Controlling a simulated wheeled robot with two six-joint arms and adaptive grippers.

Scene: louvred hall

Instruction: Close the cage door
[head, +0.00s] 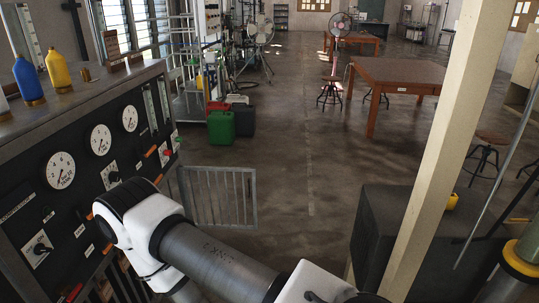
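The cage door (218,195) is a low grey metal gate with upright bars. It stands out into the aisle from the right end of the black control console, at an angle to the console's front, so it looks open. More upright bars show dimly below the console, partly behind this arm. Neither of my grippers shows in the head view.
The control console (85,150) with gauges fills the left side; bottles stand on it. A green can (221,127) stands beyond the door. A cream post (440,150) and dark box (385,215) stand at right. The middle floor is clear.

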